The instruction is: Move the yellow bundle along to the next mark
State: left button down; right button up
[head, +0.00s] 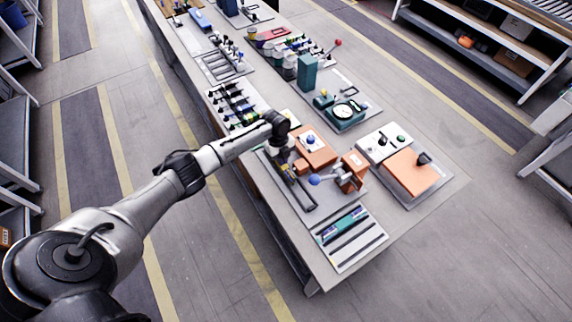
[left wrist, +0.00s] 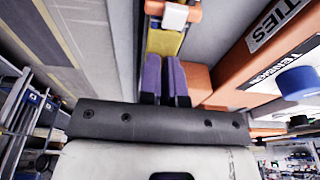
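In the left wrist view a yellow piece (left wrist: 164,42), which looks like the bundle, lies in a narrow channel just past the fingertips of my left gripper (left wrist: 164,60). Its two purple fingers are close together with a narrow gap, and whether they touch or grip the yellow piece cannot be told. An orange block with a white part (left wrist: 174,14) sits at the far end of the yellow. In the head view my left gripper (head: 286,166) points down over a dark track on the table; the yellow bundle and any marks cannot be made out there. My right gripper is not in view.
An orange box labelled TIES and TENSION (left wrist: 270,62) with a blue knob stands close right of the gripper. In the head view, an orange tool with a blue ball handle (head: 350,172) stands right of the track. A tray with coloured strips (head: 358,246) lies at the table's near end.

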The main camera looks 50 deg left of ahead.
pick_arm(q)
jog(key=shift+s+a+f, duration=0.25)
jog(key=shift+s+f, duration=0.15)
jog(key=shift+f, duration=0.15)
jog(key=shift+r+p, duration=0.65)
jog(key=shift+s+r, duration=0.1)
jog(key=shift+w, duration=0.3)
jog(key=a+b, duration=0.1)
jog(key=a, duration=0.2)
jog(key=w+a+b, duration=0.1)
jog(key=a, duration=0.2)
jog(key=w+a+b, duration=0.1)
jog(key=a+b, duration=0.1)
jog(key=a, duration=0.1)
jog(key=shift+w+a+r, duration=0.1)
jog(key=shift+w+a, duration=0.15)
jog(key=shift+a, duration=0.05)
jog(key=shift+w+a+r+b, duration=0.15)
jog(key=shift+a+b, duration=0.3)
jog(key=shift+a, duration=0.45)
